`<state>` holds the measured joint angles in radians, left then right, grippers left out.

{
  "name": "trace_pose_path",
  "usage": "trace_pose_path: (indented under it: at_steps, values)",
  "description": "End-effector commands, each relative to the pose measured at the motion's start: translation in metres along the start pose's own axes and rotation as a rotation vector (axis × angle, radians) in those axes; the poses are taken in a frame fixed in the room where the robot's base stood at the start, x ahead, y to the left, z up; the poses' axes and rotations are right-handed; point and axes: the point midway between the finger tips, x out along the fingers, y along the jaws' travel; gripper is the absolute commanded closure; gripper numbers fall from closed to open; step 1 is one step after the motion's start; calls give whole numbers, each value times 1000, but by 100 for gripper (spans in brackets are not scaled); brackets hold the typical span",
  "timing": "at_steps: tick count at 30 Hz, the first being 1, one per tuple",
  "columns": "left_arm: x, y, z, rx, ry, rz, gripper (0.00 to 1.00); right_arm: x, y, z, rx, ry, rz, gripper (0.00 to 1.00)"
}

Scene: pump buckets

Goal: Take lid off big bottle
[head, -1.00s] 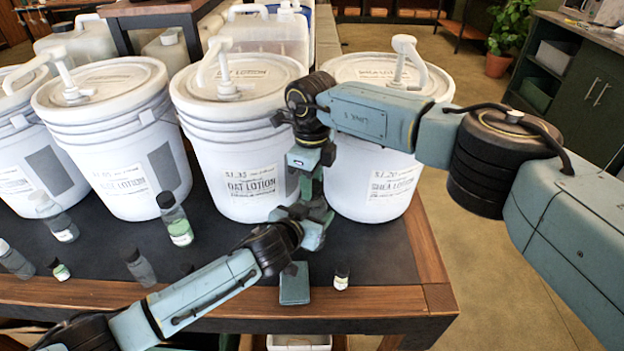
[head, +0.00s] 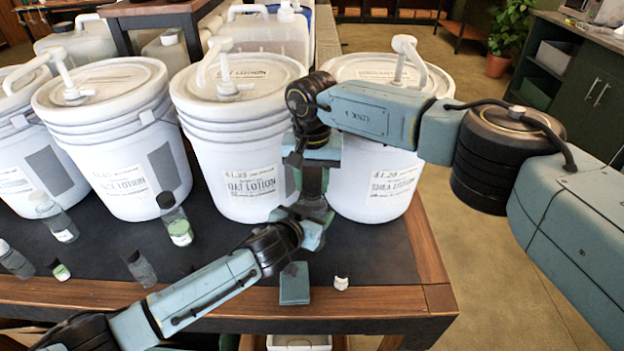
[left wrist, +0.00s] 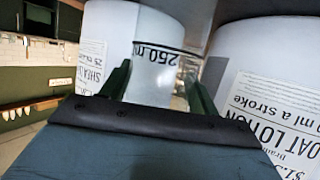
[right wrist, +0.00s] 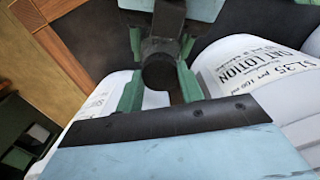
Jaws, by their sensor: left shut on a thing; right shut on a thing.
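The big bottle (left wrist: 150,78) stands between my left fingers in the left wrist view, with a white label reading 250 ml. My left gripper (head: 313,215) is shut on it from below, above the table's front right part. The dark round lid (right wrist: 158,72) is between the green fingertips of my right gripper in the right wrist view. My right gripper (head: 312,158) is shut on the lid, just above my left one in the head view. Arms and fingers hide much of the bottle, and I cannot tell whether lid and bottle are apart.
White pump buckets stand close behind, one labelled oat lotion (head: 232,150) and one shea lotion (head: 385,195). Several small bottles stand on the table at left, one with green liquid (head: 178,222). A small white item (head: 341,283) is near the front edge.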

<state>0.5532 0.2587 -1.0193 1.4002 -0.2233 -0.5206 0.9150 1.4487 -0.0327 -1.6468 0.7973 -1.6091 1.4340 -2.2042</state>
Motion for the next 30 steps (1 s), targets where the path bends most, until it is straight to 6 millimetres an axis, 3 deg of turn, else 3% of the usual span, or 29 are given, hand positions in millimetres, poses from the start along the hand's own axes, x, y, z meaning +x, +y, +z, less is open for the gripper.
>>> trace_pose_path:
  at_steps: [3,30]
  values:
    - [0,0,0,0,-1,0,100,0,0,0,-106,1,0,90]
    - [0,0,0,0,-1,0,100,-8,0,0,-104,1,-1,90]
